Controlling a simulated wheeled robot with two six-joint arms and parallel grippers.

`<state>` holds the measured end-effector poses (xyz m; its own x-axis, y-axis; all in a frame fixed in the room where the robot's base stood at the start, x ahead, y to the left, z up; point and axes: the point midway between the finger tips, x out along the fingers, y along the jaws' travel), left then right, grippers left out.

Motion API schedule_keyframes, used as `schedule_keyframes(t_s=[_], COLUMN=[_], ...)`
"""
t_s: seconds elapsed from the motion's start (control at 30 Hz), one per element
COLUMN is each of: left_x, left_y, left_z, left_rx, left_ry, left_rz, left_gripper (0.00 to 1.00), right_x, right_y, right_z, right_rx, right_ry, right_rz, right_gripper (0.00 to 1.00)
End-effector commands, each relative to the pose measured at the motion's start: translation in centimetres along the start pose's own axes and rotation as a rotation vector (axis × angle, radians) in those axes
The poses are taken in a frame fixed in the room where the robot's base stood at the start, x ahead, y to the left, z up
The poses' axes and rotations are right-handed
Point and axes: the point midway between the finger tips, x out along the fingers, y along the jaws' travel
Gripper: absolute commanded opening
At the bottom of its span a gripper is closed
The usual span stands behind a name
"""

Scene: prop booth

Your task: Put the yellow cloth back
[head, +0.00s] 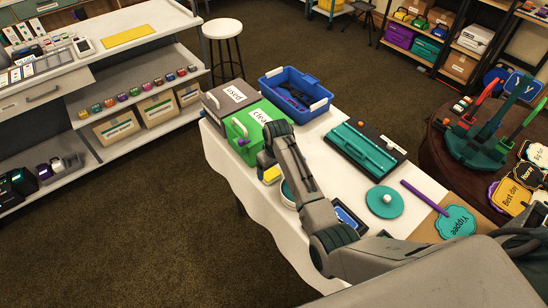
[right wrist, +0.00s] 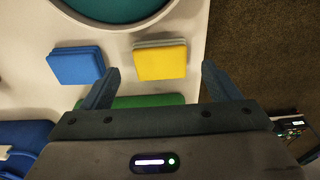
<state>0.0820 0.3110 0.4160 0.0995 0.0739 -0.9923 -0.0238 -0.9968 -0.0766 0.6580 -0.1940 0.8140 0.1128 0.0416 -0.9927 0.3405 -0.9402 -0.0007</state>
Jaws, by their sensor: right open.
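The yellow cloth (right wrist: 160,61), a folded square, lies on the white table with greyish layers showing at its far edge. In the head view the yellow cloth (head: 271,174) is partly hidden by my arm. My right gripper (right wrist: 160,70) is open, its fingers to either side of the yellow cloth; contact cannot be told. In the head view the right gripper (head: 266,160) is beside the green box marked "clea…" (head: 246,134), its label partly hidden. A grey box marked "used" (head: 217,104) stands behind it. My left gripper is not in view.
A blue folded cloth (right wrist: 76,65) lies left of the yellow one in the wrist view, near a round teal dish (right wrist: 112,8). A blue tub (head: 275,82), a teal tray (head: 352,140) and a teal disc (head: 385,202) are on the white table (head: 325,120). The table edge is close.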

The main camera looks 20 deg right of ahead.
Motion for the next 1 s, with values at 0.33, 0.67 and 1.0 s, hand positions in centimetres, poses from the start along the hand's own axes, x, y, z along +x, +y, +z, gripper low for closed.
schedule_keyframes(t_s=[0.33, 0.67, 1.0], left_x=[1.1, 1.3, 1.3], left_y=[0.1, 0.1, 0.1], left_z=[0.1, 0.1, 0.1], left_rx=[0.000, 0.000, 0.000], left_ry=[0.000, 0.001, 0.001], left_rz=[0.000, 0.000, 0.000], left_gripper=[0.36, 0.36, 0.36], right_x=[-6.8, -8.4, -8.4], right_y=[0.0, 0.0, 0.0], right_z=[-0.1, 0.0, 0.0], right_rx=[0.000, 0.000, 0.000], right_ry=[0.003, -0.001, -0.001], right_rz=[0.001, 0.000, 0.000], right_gripper=[0.83, 0.83, 0.83])
